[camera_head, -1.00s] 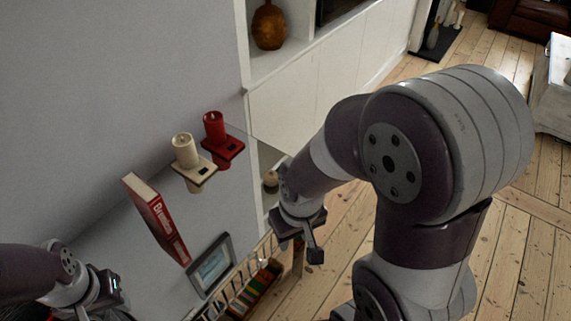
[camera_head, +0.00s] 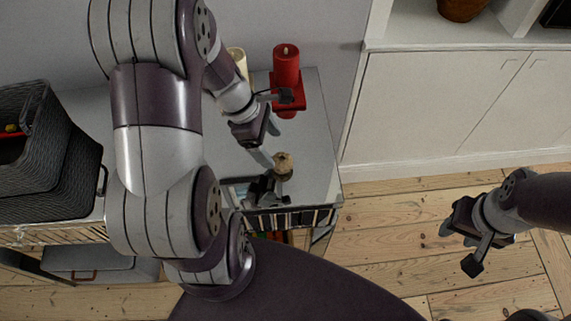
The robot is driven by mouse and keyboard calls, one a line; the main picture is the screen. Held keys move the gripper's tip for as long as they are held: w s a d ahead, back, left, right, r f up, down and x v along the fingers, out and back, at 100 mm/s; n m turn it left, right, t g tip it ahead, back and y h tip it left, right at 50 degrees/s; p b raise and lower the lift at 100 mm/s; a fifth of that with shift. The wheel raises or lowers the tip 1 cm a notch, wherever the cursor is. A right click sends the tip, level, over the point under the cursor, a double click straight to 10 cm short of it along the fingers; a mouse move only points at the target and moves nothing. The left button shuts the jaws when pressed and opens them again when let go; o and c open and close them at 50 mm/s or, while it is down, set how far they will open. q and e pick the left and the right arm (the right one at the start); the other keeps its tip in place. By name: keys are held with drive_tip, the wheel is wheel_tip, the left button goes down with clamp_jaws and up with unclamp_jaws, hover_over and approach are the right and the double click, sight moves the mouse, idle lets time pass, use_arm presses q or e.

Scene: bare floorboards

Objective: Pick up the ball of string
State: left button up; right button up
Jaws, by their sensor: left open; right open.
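A small round beige-brown ball, which looks like the ball of string (camera_head: 284,163), is near the front right of the grey shelf top (camera_head: 318,130). A dark object (camera_head: 266,190) is just below it in the picture; I cannot tell whether they touch. My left gripper (camera_head: 275,126) is open and empty above the shelf. One finger points down close to the left of the ball and the other is near the red candle holder. My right gripper (camera_head: 459,247) is open and empty over the floorboards at the right, far from the ball.
A red candle (camera_head: 286,65) on a red holder stands behind the ball. A cream candle (camera_head: 238,58) is partly hidden by my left arm. Dark grey woven baskets (camera_head: 35,150) stand at the left. A white cabinet (camera_head: 420,105) is at the right, with clear floor before it.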

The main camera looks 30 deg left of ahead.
sight(279, 158)
use_arm(q)
drive_tip(key=b+x, duration=0.1)
drive_tip(key=x, duration=0.4)
drive_tip(key=shift+s+f, duration=0.15)
drive_tip(key=shift+f, duration=0.25)
drive_tip(key=shift+d+f, duration=0.3)
drive_tip(key=shift+f, duration=0.05)
drive_tip(key=c, duration=1)
drive_tip(key=shift+c, duration=0.2)
